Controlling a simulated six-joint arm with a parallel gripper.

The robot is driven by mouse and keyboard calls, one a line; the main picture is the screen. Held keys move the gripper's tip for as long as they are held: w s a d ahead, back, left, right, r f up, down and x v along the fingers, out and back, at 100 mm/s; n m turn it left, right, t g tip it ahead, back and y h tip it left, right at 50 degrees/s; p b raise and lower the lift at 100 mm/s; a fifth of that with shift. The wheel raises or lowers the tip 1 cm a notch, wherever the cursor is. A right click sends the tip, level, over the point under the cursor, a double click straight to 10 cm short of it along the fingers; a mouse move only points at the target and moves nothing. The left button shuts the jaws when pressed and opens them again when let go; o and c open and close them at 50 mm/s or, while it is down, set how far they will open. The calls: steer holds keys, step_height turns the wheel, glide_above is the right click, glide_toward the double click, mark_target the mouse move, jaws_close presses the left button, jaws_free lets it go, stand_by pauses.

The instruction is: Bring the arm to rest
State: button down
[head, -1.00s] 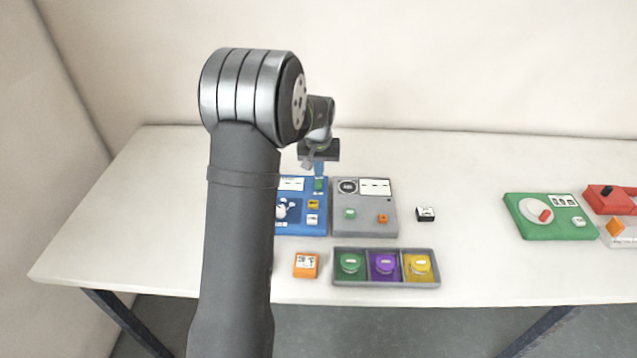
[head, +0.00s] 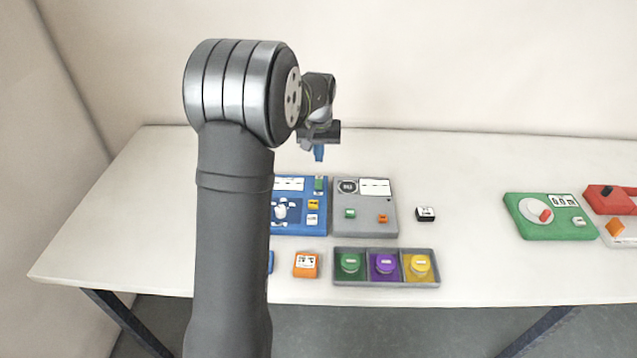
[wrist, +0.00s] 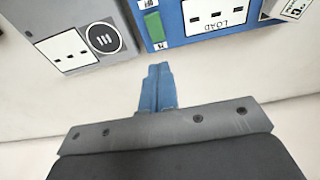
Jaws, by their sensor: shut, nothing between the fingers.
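My gripper (head: 319,154) hangs above the back part of the table, behind the blue panel, with nothing in it. In the wrist view its two blue fingers (wrist: 157,85) are together. The blue panel (head: 297,228) stands below and in front of it, partly hidden by my arm. The blue panel also shows at the top of the wrist view (wrist: 172,28), with a green switch and a label reading LOAD. The grey panel (head: 365,225) stands to the right of the blue panel.
A tray (head: 387,283) with green, purple and yellow round pieces lies at the front. An orange block (head: 306,265) is left of it, a black-and-white block (head: 425,214) right of the grey panel. A green panel (head: 545,229) and a red box (head: 607,200) stand far right.

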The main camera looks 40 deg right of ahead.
mark_target(319, 180)
step_height(319, 180, down, 7)
steer(key=shift+f, duration=0.1)
stand_by(0.5)
steer(key=shift+r, duration=0.2)
steer(key=shift+r, duration=4.15)
steer(key=s+a+f+n+g, duration=0.1)
steer(key=s+a+n, duration=0.3)
steer(key=a+n, duration=0.4)
steer(key=s+a+n+g, duration=0.1)
steer(key=s+a+n, duration=0.3)
steer(key=a, duration=1.3)
steer(key=n, duration=0.4)
steer(key=shift+s+a+f, duration=0.25)
steer(key=shift+f, duration=0.1)
